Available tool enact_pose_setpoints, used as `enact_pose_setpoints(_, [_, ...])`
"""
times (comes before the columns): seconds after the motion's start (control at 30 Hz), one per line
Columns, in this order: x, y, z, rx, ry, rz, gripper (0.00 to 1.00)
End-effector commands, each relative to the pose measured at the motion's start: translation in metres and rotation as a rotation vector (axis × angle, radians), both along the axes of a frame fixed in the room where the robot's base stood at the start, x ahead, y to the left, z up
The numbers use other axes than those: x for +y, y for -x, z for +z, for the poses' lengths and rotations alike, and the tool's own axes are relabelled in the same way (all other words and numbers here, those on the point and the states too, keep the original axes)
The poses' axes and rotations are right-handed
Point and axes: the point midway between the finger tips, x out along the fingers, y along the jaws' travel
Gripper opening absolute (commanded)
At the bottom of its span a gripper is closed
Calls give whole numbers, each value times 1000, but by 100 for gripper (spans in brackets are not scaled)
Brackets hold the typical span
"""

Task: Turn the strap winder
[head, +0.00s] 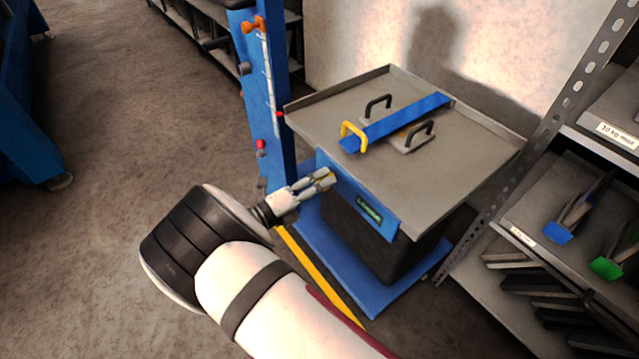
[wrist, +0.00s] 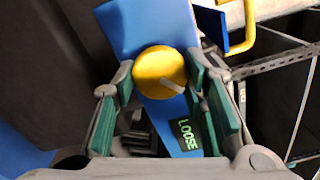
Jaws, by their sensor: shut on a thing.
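The strap winder is a round yellow knob (wrist: 158,68) on the blue front panel (head: 385,214) of the lift table, seen in the wrist view. A pale line on the knob points to the lower right. My gripper (head: 325,179) is at that panel, its green-padded fingers (wrist: 165,92) shut on the knob from both sides. In the head view the fingers mostly hide the knob. A small green-lit display (head: 368,208) sits beside it and reads LOOSE in the wrist view (wrist: 186,134). A blue strap (head: 400,122) lies across the die plate (head: 413,139) on the table.
The grey tabletop (head: 450,160) has a raised rim. A yellow handle (head: 352,131) and two black handles (head: 378,104) stand by the strap. A blue mast (head: 262,90) rises at the left, and a metal shelf rack (head: 560,135) stands close at the right.

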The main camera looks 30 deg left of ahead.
Motion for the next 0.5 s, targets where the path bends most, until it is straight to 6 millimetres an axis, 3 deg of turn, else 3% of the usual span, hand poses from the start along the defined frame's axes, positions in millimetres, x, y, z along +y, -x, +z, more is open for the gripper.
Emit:
enact_pose_setpoints(0.03, [2,1,0,2,-3,5,11])
enact_pose_setpoints(0.07, [2,1,0,2,-3,5,46])
enact_pose_setpoints(0.13, [2,1,0,1,-3,5,60])
enact_pose_setpoints(0.5, [2,3,0,0,-2,3,60])
